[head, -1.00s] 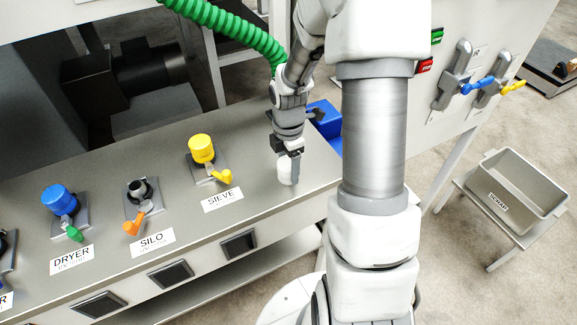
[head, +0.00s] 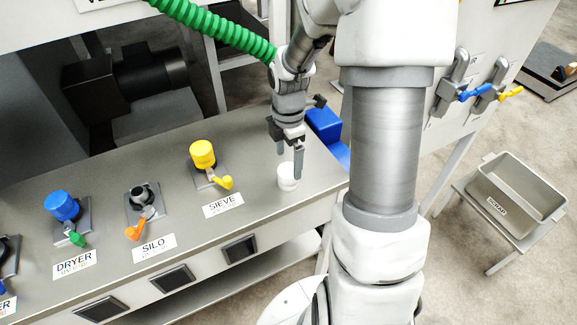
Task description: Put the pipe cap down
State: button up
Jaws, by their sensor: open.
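A white pipe cap (head: 287,177) stands on the grey bench top (head: 262,208) near its right end, right of the SIEVE fitting. My gripper (head: 289,164) is open above and just behind the cap, with its fingers pointing down. One finger shows beside the cap's upper right; I cannot tell whether it touches the cap. The cap's far side is partly hidden by that finger.
The yellow-capped SIEVE fitting (head: 203,155), open SILO fitting (head: 143,197) and blue-capped DRYER fitting (head: 62,206) stand to the left. A blue bin (head: 323,124) is behind my gripper. A grey SCRAP bin (head: 515,195) stands at right. A green hose (head: 215,27) hangs overhead.

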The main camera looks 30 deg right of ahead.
aim_at(288, 169)
notch_tip(288, 169, up, 6)
jog(key=p, duration=0.1)
jog(key=shift+r, duration=0.2)
dwell(0.3)
